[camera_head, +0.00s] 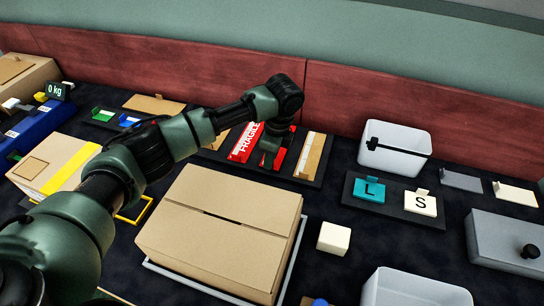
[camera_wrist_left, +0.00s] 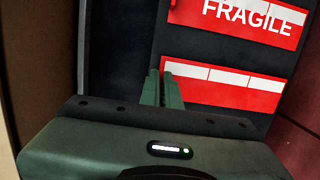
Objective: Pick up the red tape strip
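A plain red strip with a white band (camera_wrist_left: 225,92) lies on a dark tray, beside a red label reading FRAGILE (camera_head: 245,142). The FRAGILE label also shows at the top of the left wrist view (camera_wrist_left: 245,20). My left gripper (camera_head: 268,160) points down over the tray and hides much of the plain red strip in the head view. In the left wrist view its two green fingers (camera_wrist_left: 161,90) stand close together at the strip's left end, with a narrow gap. I cannot tell whether they grip the strip. My right gripper is not in view.
A brown tape strip (camera_head: 311,153) lies on the same tray, to the right. A large closed cardboard box (camera_head: 220,225) stands in front of it. A white bin (camera_head: 397,143) and a dark tray with L and S cards (camera_head: 385,205) are to the right. A red wall (camera_head: 200,70) runs behind.

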